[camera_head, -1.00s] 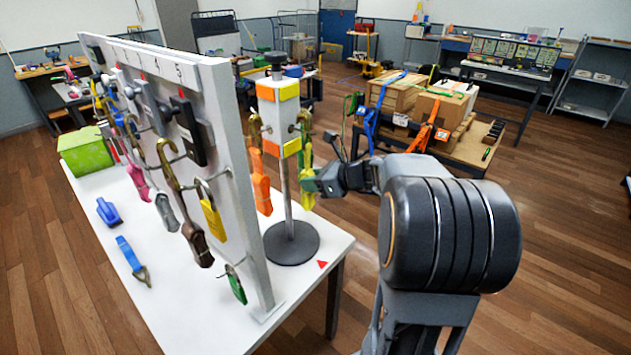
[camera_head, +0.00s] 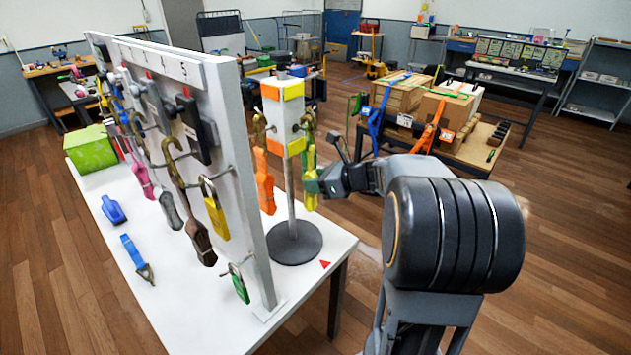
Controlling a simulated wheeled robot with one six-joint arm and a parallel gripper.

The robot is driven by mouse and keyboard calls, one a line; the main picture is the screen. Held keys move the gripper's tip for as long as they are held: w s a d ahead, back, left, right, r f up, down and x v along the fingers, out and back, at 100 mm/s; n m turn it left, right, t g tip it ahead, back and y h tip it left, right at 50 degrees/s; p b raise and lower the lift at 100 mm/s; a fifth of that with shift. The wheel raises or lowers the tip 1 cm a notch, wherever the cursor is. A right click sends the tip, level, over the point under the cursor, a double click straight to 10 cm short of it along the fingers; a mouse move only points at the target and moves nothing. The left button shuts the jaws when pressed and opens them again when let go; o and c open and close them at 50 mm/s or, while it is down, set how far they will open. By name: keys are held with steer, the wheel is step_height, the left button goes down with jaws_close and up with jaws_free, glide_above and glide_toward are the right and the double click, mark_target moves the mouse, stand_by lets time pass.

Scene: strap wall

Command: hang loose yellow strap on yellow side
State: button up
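A yellow strap (camera_head: 310,172) with a brass-coloured hook hangs upright at the right side of the two-coloured post head (camera_head: 283,118). Its hook is at the peg there; I cannot tell whether it fully bears on the peg. The head has orange and yellow panels, with a yellow panel (camera_head: 295,147) low on the side facing right. An orange strap (camera_head: 264,182) hangs at the head's left side. My gripper (camera_head: 314,186) is at the lower part of the yellow strap and overlaps it. The fingers are small and partly hidden, so their opening is unclear.
A white pegboard (camera_head: 235,150) with several hanging straps and a yellow padlock (camera_head: 214,212) stands left of the post. The post's round base (camera_head: 293,245) rests on the white table (camera_head: 200,318). Behind my arm is a cart with boxes (camera_head: 400,98).

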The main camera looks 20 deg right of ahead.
steer(key=o, duration=0.3)
steer(key=shift+o, duration=0.2)
steer(key=v, duration=1.4)
steer(key=shift+b, duration=0.35)
steer(key=s+a+f+n+g+h, duration=0.4)
steer(key=s+f+n+g+h, duration=0.15)
steer(key=f+n, duration=0.7)
steer(key=s+a+r+n+h, duration=0.1)
steer(key=s+a+n+h, duration=0.2)
steer(key=a+n, duration=0.9)
steer(key=s+n+g, duration=0.1)
steer(key=n, duration=0.2)
steer(key=shift+a+n, duration=0.2)
steer(key=shift+n, duration=0.15)
